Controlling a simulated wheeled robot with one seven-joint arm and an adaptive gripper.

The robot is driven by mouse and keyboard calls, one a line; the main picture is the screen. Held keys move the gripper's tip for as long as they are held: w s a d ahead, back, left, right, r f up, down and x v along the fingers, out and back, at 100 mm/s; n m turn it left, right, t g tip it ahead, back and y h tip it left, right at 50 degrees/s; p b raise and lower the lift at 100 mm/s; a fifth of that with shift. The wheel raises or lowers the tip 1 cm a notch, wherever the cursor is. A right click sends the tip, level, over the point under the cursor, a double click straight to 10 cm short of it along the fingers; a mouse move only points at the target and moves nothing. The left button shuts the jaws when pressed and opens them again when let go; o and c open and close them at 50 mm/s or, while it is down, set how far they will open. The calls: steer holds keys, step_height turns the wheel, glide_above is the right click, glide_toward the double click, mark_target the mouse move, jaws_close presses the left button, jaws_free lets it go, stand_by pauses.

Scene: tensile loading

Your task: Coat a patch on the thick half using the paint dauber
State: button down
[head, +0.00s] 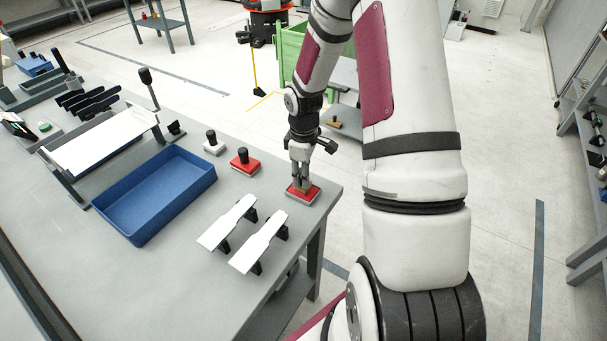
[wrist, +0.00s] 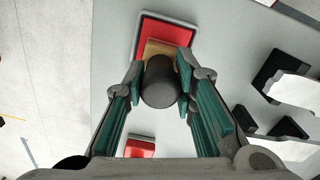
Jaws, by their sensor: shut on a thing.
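My gripper (head: 301,172) points down at the table's right corner and is shut on the black handle of the paint dauber (wrist: 161,82). The dauber's tan block (wrist: 162,49) sits over a red pad in a grey-rimmed tray (head: 302,195); I cannot tell whether it touches the pad. In the wrist view the red pad (wrist: 166,28) lies around and beyond the block. I cannot tell which half is thick.
A red block with a black knob (head: 244,163) and a pale one with a black knob (head: 212,145) stand left of my gripper. A blue bin (head: 143,222) lies farther left. The table's right edge is close to the pad.

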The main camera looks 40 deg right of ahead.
steer(key=shift+s+f, duration=0.1)
steer(key=shift+r+p, duration=1.7)
steer(key=shift+r, duration=1.85)
